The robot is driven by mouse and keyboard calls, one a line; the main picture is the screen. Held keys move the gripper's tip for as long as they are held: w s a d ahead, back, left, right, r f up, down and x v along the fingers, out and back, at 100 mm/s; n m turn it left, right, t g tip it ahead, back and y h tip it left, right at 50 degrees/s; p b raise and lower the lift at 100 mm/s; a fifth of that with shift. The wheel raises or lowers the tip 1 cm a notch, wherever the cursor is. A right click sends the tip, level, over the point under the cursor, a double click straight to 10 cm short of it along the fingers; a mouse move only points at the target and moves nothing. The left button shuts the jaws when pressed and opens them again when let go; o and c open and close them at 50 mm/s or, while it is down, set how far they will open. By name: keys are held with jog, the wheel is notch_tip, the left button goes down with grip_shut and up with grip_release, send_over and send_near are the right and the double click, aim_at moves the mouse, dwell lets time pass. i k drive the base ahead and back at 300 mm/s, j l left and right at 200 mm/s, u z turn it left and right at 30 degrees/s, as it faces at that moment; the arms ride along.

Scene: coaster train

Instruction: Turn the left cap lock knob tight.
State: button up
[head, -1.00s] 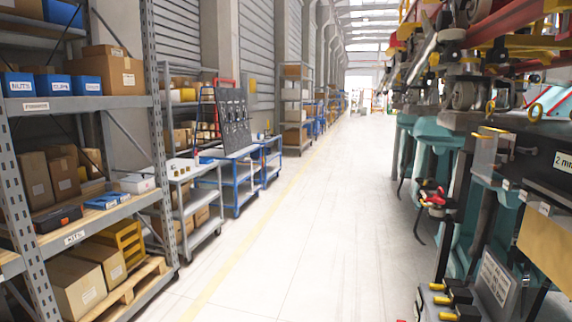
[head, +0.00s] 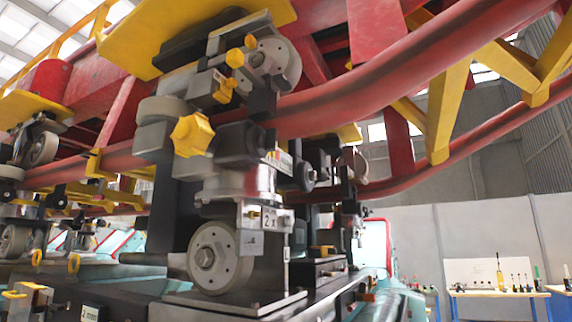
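In the head view a large yellow lobed knob (head: 192,134) sits on the front of a dark and grey wheel assembly (head: 232,185), left of the middle. Smaller yellow knobs (head: 235,58) show higher up beside the upper wheel (head: 273,62). I cannot tell for sure which of these is the left cap lock knob, or how tight any of them is. My gripper is not in view.
A red tubular rail (head: 400,75) with yellow braces (head: 450,112) crosses above and right of the assembly. A lower wheel (head: 214,257) stands on a dark plate (head: 235,297). Workbenches with tools (head: 500,293) stand far right.

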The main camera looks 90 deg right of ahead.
aim_at(268, 141)
jog(key=i+l+u, duration=0.15)
jog(key=l+u, duration=0.25)
jog(key=k+l+u, duration=0.45)
jog(key=k+j, duration=0.15)
jog(key=k, duration=0.15)
jog(key=k+j+z, duration=0.1)
jog(key=k, duration=0.25)
jog(key=k+l+z, duration=0.1)
jog(key=z, duration=0.2)
jog(key=k+l+z, duration=0.15)
jog(key=z, duration=0.15)
jog(key=k+l, duration=0.15)
jog(key=l, duration=0.2)
jog(key=k+l, duration=0.1)
jog(key=l, duration=0.25)
jog(key=k+l, duration=0.15)
jog(key=l, duration=0.2)
